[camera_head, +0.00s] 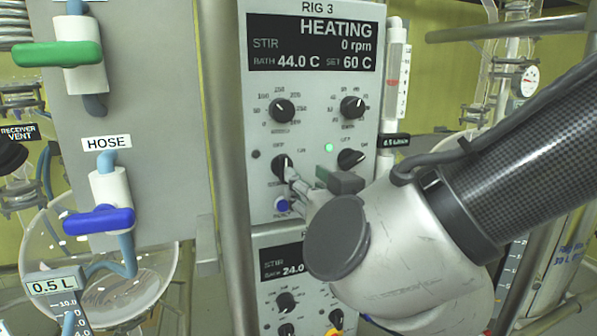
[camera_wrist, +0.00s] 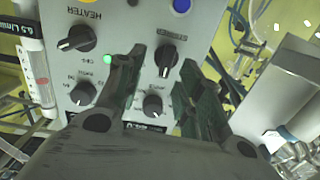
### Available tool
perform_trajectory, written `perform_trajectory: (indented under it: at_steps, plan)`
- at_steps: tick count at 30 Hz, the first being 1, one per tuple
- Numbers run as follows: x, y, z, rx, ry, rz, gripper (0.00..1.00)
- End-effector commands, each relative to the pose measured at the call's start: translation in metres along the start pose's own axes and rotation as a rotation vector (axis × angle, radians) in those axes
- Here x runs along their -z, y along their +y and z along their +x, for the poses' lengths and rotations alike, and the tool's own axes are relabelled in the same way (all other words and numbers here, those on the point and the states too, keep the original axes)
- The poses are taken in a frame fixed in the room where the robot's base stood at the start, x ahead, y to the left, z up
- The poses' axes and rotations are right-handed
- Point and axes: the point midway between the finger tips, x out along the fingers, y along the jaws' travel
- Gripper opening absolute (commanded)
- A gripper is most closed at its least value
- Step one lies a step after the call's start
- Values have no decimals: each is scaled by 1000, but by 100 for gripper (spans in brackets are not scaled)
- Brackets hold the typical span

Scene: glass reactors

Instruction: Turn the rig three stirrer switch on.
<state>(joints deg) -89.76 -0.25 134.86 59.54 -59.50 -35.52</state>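The rig three panel (camera_head: 318,100) fills the middle of the head view; its display reads HEATING, STIR 0 rpm. The stirrer switch (camera_head: 281,166) is a black knob at the panel's lower left; the small lamp (camera_head: 255,154) beside it looks dark. In the wrist view, turned upside down, the stirrer switch (camera_wrist: 166,58) shows between the fingertips of my gripper (camera_wrist: 163,62). My gripper (camera_head: 318,186) is open, with its fingers apart near the panel. I cannot tell whether either finger touches the knob.
The heater switch (camera_head: 351,159), with a lit green lamp (camera_head: 329,147), is close on the right. A blue button (camera_head: 281,205) lies below the stirrer switch. Two dials (camera_head: 281,110) (camera_head: 352,107) sit above. A metal post (camera_head: 228,150) stands left of the panel. Another panel (camera_head: 275,262) is below.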

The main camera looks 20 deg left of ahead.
Motion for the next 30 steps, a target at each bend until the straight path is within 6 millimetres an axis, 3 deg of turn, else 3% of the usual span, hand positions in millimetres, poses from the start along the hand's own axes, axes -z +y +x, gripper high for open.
perform_trajectory:
  at_steps: [2, 6, 19, 30]
  plan:
    - [-4, -17, -11, -7, 23, -24, 37]
    - [-4, -25, -16, -27, 46, -41, 37]
    - [-1, -22, 48, -31, 46, -41, 37]
    - [0, -22, 60, -27, 46, -41, 37]
